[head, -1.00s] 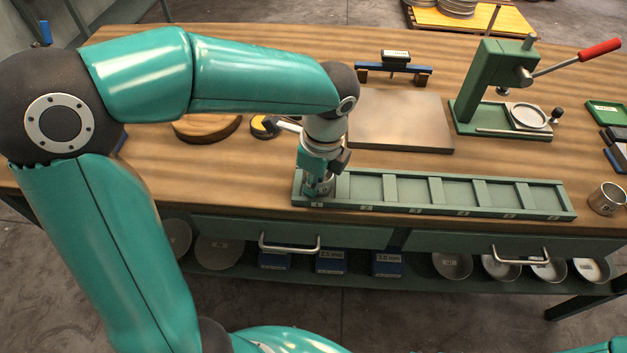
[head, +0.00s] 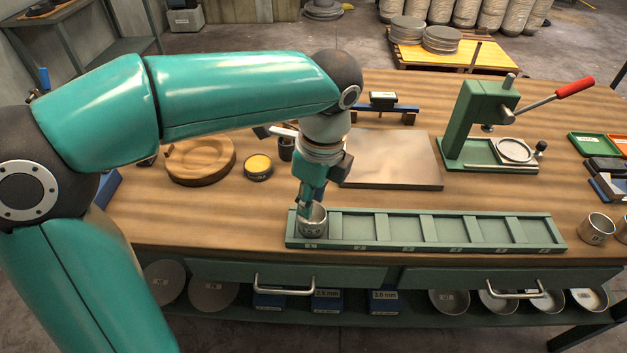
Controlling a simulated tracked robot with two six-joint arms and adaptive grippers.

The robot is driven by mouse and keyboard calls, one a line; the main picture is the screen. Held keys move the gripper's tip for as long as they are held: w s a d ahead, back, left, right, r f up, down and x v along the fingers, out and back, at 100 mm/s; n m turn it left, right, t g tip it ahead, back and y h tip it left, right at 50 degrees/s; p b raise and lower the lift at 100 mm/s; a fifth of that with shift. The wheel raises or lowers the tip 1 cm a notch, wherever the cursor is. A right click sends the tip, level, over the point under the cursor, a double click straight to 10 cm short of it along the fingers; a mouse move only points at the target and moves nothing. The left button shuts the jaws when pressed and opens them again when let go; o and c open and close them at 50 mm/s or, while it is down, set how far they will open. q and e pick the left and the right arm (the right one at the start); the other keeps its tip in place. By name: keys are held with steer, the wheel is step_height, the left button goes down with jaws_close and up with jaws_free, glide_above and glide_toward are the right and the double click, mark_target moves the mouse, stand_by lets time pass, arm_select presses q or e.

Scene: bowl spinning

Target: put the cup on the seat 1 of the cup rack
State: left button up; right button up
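The cup (head: 317,222), a small metal one, stands upright in seat 1 at the left end of the green cup rack (head: 435,247). My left gripper (head: 305,208) reaches down from above at the cup's back-left rim, its fingertips at or very near the rim. The fingers are small and partly hidden by the cup, so I cannot tell whether they are open or shut on it. The other rack seats to the right are empty. My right gripper is not in view.
More metal cups (head: 597,228) stand right of the rack. Behind it are a grey slab (head: 395,160), a green press (head: 480,125) with a red-tipped lever, a round wooden block (head: 200,160) and a yellow-topped tin (head: 258,166). Drawers sit below the rack.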

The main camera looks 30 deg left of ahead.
arm_select(q)
steer(key=shift+d+r, duration=0.2)
steer(key=shift+r, duration=1.55)
